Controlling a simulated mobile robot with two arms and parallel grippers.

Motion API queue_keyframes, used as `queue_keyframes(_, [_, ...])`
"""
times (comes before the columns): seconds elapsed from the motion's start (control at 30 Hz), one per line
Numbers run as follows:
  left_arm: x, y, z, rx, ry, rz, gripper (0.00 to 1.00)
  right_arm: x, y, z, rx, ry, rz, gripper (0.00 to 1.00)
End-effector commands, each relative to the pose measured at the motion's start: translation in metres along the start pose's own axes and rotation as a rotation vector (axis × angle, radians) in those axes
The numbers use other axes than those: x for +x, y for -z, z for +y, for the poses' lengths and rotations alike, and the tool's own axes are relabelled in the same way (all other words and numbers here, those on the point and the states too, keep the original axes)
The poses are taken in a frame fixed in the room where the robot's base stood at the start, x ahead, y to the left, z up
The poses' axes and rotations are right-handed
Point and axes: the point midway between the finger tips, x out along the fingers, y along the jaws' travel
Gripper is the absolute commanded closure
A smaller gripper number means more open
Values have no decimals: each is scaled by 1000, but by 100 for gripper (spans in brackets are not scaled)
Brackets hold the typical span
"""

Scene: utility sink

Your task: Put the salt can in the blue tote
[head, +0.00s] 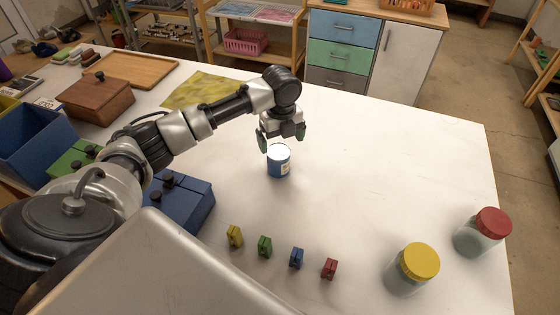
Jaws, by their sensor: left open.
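The salt can (278,163), a small blue can with a white top and a pale label, stands upright on the white table. My left gripper (282,146) is just above and behind the can, pointing down, its fingers apart around the air near the can's top. I cannot tell whether a finger touches the can. The blue tote (38,150), an open box, stands at the left edge of the picture, partly cut off. My right gripper is not in view.
Blue (180,205) and green boxes with black knobs, a wooden box (95,98) and a yellow cloth (200,90) lie left. Several small coloured clips (265,246) are in front. Jars with yellow (420,262) and red lids stand right. The table's right middle is clear.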

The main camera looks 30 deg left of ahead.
Motion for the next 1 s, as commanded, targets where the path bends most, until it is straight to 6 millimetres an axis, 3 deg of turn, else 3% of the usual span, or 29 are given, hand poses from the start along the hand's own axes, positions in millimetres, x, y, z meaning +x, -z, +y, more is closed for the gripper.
queue_keyframes(0.6, [69, 1, 8, -1, -2, 0, 3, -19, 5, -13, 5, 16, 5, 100])
queue_keyframes(0.87, [72, 1, 8, 0, 0, -2, 3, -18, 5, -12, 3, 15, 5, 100])
queue_keyframes(1.0, [72, 1, 8, 0, 0, -2, 24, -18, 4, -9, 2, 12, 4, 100])
